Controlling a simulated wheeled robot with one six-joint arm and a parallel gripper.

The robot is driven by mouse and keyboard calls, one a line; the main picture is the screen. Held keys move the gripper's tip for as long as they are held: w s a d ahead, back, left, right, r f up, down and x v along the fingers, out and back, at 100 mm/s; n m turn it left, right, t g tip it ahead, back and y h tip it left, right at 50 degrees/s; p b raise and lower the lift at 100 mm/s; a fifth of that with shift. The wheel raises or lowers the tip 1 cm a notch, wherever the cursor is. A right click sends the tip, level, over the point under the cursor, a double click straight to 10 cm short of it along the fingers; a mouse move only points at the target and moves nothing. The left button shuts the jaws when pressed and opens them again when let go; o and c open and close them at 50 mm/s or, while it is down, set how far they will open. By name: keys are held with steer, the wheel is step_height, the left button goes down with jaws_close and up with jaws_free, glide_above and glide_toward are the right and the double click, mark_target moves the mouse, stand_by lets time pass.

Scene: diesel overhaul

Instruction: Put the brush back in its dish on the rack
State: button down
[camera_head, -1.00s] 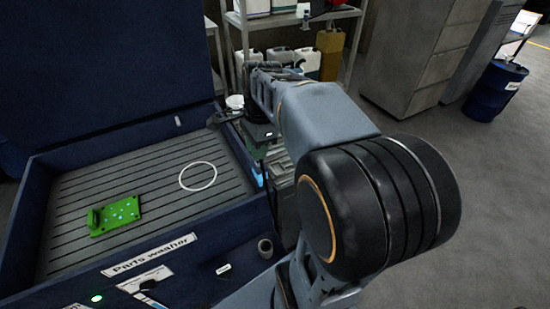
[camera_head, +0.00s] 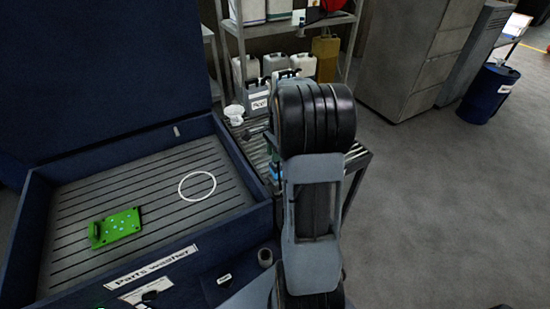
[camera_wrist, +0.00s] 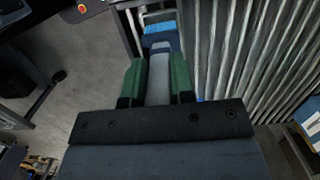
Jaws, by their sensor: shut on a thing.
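The brush (camera_wrist: 158,72) has a grey handle and a blue head, and shows in the wrist view between the two green fingers of my gripper (camera_wrist: 158,82). My gripper is shut on its handle, and the head points away from the wrist. In the head view my arm hides most of the gripper; a small blue patch (camera_head: 274,172) beside the arm may be the brush. The rack (camera_head: 256,151) is a slatted metal stand right of the washer, and its bars (camera_wrist: 225,50) run beside the brush in the wrist view. A small white dish-like vessel (camera_head: 234,112) stands at the rack's far left corner.
The parts washer (camera_head: 150,262) is at the left with its lid up; a green plate (camera_head: 120,226) and a white ring (camera_head: 197,186) lie in it. Several canisters (camera_head: 280,68) stand behind the rack.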

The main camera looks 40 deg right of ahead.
mark_target(274, 166)
steer(key=shift+f, duration=1.45)
steer(key=shift+f, duration=0.2)
steer(key=c, duration=1)
jaws_free()
steer(key=shift+o, duration=0.2)
steer(key=r, duration=0.3)
steer(key=d+r, duration=0.1)
steer(key=r, duration=0.7)
steer(key=shift+s+d+r+b, duration=0.1)
steer(key=shift+d+r+b, duration=0.05)
steer(key=shift+r+b, duration=0.15)
steer(key=s+a+n+t, duration=0.1)
steer(key=s+a+n, duration=0.3)
steer(key=a+n, duration=0.2)
steer(key=s+a+n+t+h, duration=0.1)
steer(key=s+a+n, duration=0.3)
steer(key=a+n, duration=0.3)
steer(key=s+a+n+t, duration=0.2)
steer(key=s+a+n, duration=0.2)
steer(key=a+n, duration=0.2)
steer(key=a+r, duration=0.1)
steer(key=a, duration=0.1)
steer(key=shift+s+a+n, duration=0.15)
steer(key=shift+a+n, duration=0.15)
